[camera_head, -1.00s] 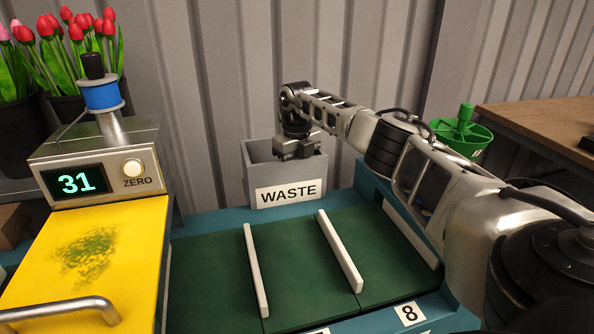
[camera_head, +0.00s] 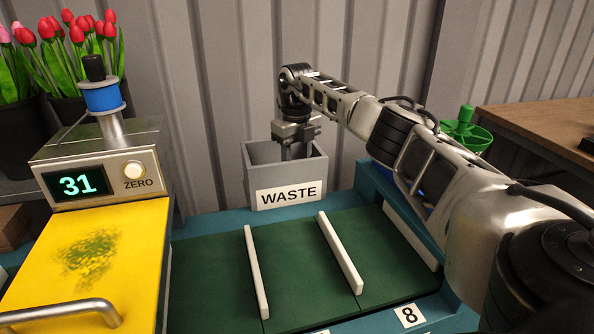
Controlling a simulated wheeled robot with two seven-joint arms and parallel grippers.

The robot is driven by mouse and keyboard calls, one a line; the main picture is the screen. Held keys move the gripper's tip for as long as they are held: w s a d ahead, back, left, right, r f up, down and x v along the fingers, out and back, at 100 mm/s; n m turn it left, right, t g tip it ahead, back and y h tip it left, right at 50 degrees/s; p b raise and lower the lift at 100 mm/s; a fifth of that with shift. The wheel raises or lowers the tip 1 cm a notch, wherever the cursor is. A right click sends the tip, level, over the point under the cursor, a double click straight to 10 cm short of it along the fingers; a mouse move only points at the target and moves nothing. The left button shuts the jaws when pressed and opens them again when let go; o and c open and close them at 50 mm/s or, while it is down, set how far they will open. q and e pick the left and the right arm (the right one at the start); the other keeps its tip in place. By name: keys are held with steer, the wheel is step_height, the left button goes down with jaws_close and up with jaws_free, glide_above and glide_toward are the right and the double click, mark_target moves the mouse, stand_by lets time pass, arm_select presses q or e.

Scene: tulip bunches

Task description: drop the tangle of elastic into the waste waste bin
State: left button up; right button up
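The grey waste bin (camera_head: 289,194), labelled WASTE, stands at the back of the green work surface. My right gripper (camera_head: 293,152) is over the bin and points down into its mouth. Its fingers show above the rim, and their lower ends are partly hidden by the bin's front wall. I cannot tell whether they are open or shut. No tangle of elastic shows; it may be hidden inside the bin or by the gripper. My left gripper is not in view.
A yellow-topped machine (camera_head: 95,250) with a display reading 31 stands at the left, with tulips (camera_head: 85,45) in dark pots behind it. White dividers (camera_head: 340,252) split the green surface, which is empty.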

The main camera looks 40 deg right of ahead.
steer(key=shift+d+r, duration=0.1)
steer(key=shift+r, duration=1.65)
